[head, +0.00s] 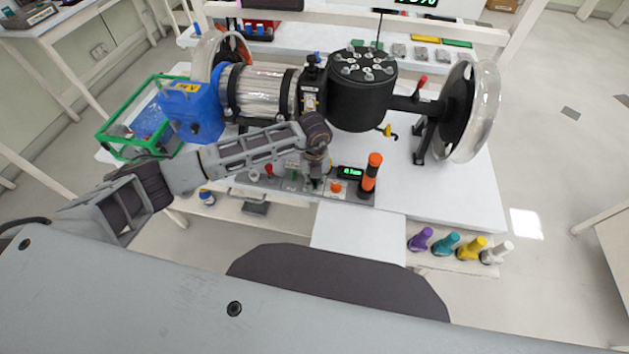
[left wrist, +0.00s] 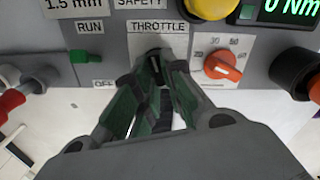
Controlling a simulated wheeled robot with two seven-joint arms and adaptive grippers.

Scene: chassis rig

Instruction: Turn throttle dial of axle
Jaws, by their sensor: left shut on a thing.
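The control panel (head: 283,184) sits at the front of the axle rig (head: 362,98). In the left wrist view, the THROTTLE label (left wrist: 157,27) is on the grey panel face, above the dark throttle dial (left wrist: 155,58). My left gripper (left wrist: 156,78) is shut on the throttle dial, and its green-padded fingers hide most of it, so its pointing direction cannot be read. In the head view my left gripper (head: 314,178) reaches down to the panel from the left. My right gripper is not in view.
Right of the throttle is an orange dial (left wrist: 223,68) on a numbered scale, with a yellow knob (left wrist: 212,8) above. A green RUN/OFF switch (left wrist: 86,56) is left. An orange-black handle (head: 371,173) stands at the panel's right. Coloured bottles (head: 445,244) stand at the front right.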

